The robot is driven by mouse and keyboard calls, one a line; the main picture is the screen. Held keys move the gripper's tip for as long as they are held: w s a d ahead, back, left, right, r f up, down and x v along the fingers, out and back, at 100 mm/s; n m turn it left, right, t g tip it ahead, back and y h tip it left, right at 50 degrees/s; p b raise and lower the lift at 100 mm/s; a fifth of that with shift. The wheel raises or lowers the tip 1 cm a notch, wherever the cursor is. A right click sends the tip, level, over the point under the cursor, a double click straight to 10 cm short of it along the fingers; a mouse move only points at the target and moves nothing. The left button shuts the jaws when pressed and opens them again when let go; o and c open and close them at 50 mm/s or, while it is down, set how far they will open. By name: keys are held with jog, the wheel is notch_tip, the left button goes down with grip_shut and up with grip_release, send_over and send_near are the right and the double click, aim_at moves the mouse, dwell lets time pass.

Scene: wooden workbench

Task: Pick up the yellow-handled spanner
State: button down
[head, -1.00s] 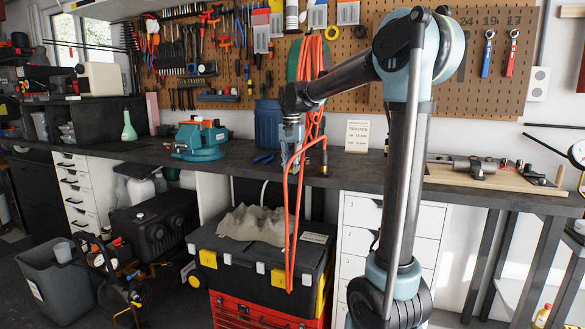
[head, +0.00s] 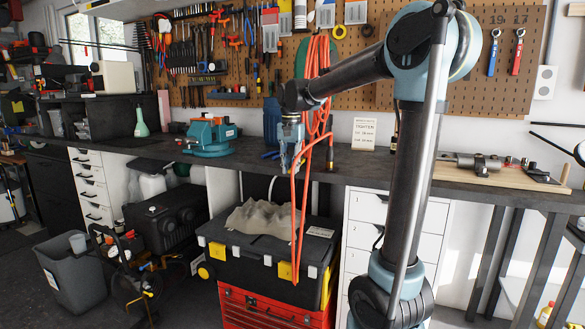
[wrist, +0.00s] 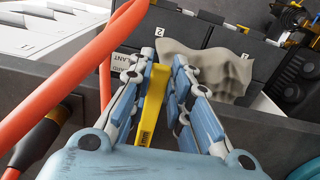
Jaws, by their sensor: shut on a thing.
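My gripper (head: 289,158) hangs over the front of the workbench (head: 345,166), above the toolbox. In the wrist view its blue-padded fingers (wrist: 163,85) are closed around a yellow strip, the handle of the yellow-handled spanner (wrist: 151,103). The handle lies along the fingers. The rest of the spanner is hidden, and I cannot make it out in the head view. A blue-handled spanner (head: 492,55) and a red-handled spanner (head: 517,55) hang on the pegboard (head: 465,100) at the right.
An orange hose (head: 298,205) hangs close beside my gripper and crosses the wrist view (wrist: 70,85). Below stands a black toolbox (head: 225,232) with a grey crumpled cloth (head: 262,218) on top. A blue vise (head: 208,136) stands left on the bench, and a sign (head: 364,132) stands right.

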jog(key=c, duration=1.4)
grip_release()
jog(key=shift+d, duration=0.15)
notch_tip(320, 180, up, 12)
jog(key=shift+w+f, duration=0.1)
